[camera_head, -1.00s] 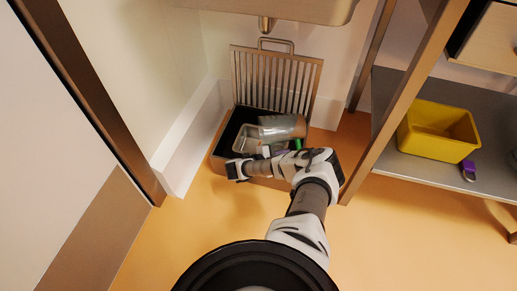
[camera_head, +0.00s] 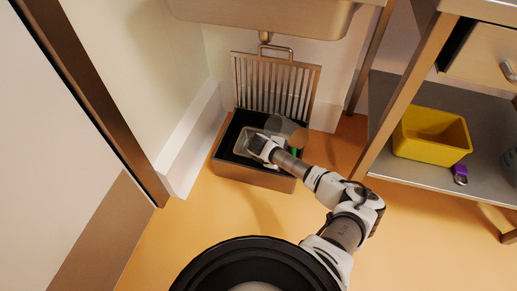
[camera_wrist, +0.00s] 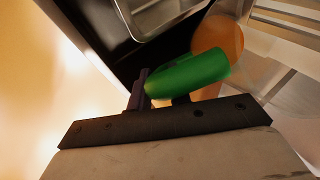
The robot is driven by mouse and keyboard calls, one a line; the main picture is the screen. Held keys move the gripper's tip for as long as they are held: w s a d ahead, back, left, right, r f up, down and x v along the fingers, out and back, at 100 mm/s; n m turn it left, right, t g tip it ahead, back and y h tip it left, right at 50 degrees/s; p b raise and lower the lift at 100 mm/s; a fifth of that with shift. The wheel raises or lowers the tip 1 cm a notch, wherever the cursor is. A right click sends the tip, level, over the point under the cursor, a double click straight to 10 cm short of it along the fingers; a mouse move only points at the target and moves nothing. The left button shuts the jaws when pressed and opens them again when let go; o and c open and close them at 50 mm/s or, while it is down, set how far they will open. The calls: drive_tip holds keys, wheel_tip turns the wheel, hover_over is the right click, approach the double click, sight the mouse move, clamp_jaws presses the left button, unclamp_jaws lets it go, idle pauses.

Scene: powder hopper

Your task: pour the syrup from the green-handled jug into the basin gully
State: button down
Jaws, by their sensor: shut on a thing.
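The clear jug (camera_head: 288,131) is tilted over the basin gully (camera_head: 222,168), an open dark box on the floor. Its green handle (camera_head: 294,152) shows beside my arm and fills the middle of the wrist view (camera_wrist: 188,73). My gripper (camera_wrist: 160,94) is shut on this handle. My wrist hides the fingers in the head view. In the wrist view an orange-brown patch shows beyond the handle, at the clear jug wall (camera_wrist: 275,78). I cannot tell whether it is syrup, and no stream is clear.
A metal tray (camera_head: 243,139) sits inside the gully. A slatted grate (camera_head: 275,82) stands upright behind it, under the sink (camera_head: 260,15). A shelf with a yellow bin (camera_head: 432,135) and a purple-tagged item (camera_head: 460,174) is at right. The floor in front is clear.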

wheel_tip(320, 180, up, 2)
drive_tip(key=y+p, duration=0.1)
drive_tip(key=p, duration=0.2)
drive_tip(key=shift+r+y, duration=0.25)
drive_tip(key=shift+y, duration=0.15)
drive_tip(key=shift+r+p, duration=0.2)
drive_tip(key=shift+p, duration=0.15)
drive_tip(key=shift+d+r+g+y+p, duration=0.3)
drive_tip(key=shift+g+y+p, duration=0.15)
drive_tip(key=shift+y, duration=0.45)
drive_tip(key=shift+w+d+f+m+y, duration=0.1)
drive_tip(key=shift+d+f+m+y, duration=0.2)
drive_tip(key=shift+f+y, duration=0.35)
drive_tip(key=shift+d+r+g+y, duration=0.15)
drive_tip(key=shift+r+g+y, duration=0.1)
drive_tip(key=shift+r+y, duration=0.4)
drive_tip(key=shift+w+d+r+y+b, duration=0.1)
drive_tip(key=shift+d+r+y+b, duration=0.2)
drive_tip(key=shift+y, duration=0.5)
drive_tip(key=shift+r+g+y+b, duration=0.3)
drive_tip(key=shift+r+y+b, duration=0.2)
drive_tip(key=shift+y, duration=0.1)
